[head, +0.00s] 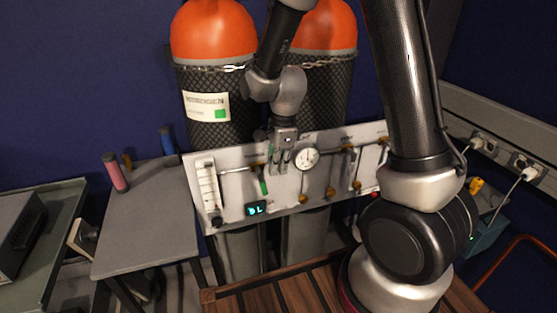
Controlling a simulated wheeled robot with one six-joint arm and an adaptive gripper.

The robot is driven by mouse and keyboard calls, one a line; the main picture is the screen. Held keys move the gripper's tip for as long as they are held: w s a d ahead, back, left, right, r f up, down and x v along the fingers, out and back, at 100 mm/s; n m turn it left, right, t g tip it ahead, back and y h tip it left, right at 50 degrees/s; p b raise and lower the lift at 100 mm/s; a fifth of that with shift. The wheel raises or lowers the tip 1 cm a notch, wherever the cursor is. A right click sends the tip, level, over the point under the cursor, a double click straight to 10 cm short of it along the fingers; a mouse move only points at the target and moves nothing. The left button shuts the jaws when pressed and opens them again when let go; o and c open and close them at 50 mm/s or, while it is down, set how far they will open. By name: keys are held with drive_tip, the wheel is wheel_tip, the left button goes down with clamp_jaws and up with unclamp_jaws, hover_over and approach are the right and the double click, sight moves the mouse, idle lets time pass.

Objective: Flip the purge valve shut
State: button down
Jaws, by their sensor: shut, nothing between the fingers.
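A white valve panel (232,205) stands in front of two gas cylinders. On its left half a valve with a green lever (264,183) has the lever hanging down, slightly tilted. Further right are more valves, one with a lever at the right of the gauge (349,166) and another near the right end (383,156). The labels are too small to read, so I cannot tell which is the purge valve. My gripper (278,169) is shut and empty, pointing down at the panel between the green lever and the gauge. I cannot tell whether it touches anything.
A round gauge (307,157), a flow tube (208,190) and a lit display (256,209) are on the panel. The orange-topped cylinders (212,35) stand behind. A grey table (150,215) is at left, with a pink bottle (115,172). My arm hides part of the panel's right end.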

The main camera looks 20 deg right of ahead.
sight(261, 181)
drive_tip(key=f, duration=0.5)
drive_tip(key=shift+a+f, duration=0.1)
drive_tip(key=shift+a, duration=0.15)
drive_tip(key=shift+a+f, duration=0.45)
drive_tip(key=shift+a, duration=0.25)
drive_tip(key=shift+r, duration=0.1)
